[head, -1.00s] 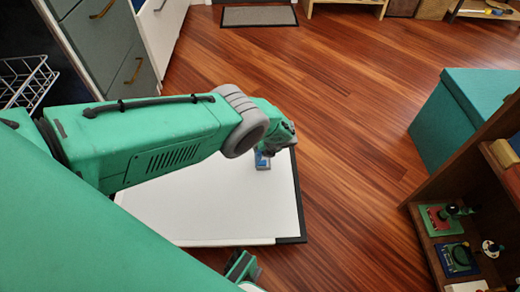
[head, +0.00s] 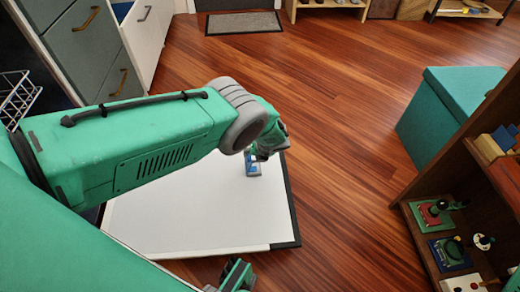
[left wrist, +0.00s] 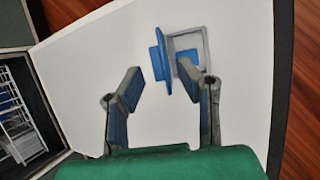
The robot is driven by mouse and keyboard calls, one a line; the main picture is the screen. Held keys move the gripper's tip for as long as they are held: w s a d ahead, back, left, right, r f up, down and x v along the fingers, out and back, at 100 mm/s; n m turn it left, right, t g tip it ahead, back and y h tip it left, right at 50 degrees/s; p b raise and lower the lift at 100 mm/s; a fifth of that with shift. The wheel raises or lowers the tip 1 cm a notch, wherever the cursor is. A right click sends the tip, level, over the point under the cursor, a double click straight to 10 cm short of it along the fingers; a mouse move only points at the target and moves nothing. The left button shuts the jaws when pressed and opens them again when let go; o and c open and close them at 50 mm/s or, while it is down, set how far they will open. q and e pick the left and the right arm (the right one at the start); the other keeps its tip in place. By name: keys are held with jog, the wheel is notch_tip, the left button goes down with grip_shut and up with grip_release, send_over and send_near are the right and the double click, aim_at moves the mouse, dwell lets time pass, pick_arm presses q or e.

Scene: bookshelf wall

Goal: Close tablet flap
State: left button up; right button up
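The tablet flap is a small blue piece hinged at a grey square frame (left wrist: 187,50) on a white board. In the left wrist view the blue flap (left wrist: 161,62) stands up from the frame, open. In the head view the frame and flap (head: 253,168) are partly hidden by my left gripper (head: 262,154). In the left wrist view my left gripper (left wrist: 160,74) is open, with its fingers apart and nothing between them. The flap lies just beyond the fingertips, and contact cannot be told.
The white board (head: 190,210) with a dark edge lies below my left arm. A wooden shelf (head: 410,215) with toys stands at the right, near a teal box (head: 445,115). Drawers (head: 92,50) and a white wire rack (head: 18,95) are at the left. The wooden floor between is clear.

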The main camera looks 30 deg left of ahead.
pick_arm(q)
jog(key=v, duration=0.9)
jog(key=shift+r, duration=0.25)
jog(key=shift+s+d, duration=0.15)
jog(key=shift+c, duration=0.5)
jog(key=shift+s, duration=0.1)
grip_shut()
jog(key=s+a+f+n+h+p, duration=0.45)
jog(key=s+a+n, duration=0.25)
jog(key=n, duration=0.9)
jog(key=a+r+n+t+h+p, duration=0.1)
jog(key=a+r+n+t+h, duration=0.15)
jog(key=n, duration=0.75)
jog(key=a+r+n+t+h+p, duration=0.15)
jog(key=a+n, duration=0.25)
jog(key=n, duration=0.6)
jog(key=w+d+r+b+x, duration=0.1)
jog(key=d+b+x, duration=0.1)
jog(key=b+x, duration=0.5)
jog(key=shift+w+d+f+y, duration=0.35)
jog(key=shift+w+d+f, duration=0.4)
jog(key=shift+w+f, duration=1.15)
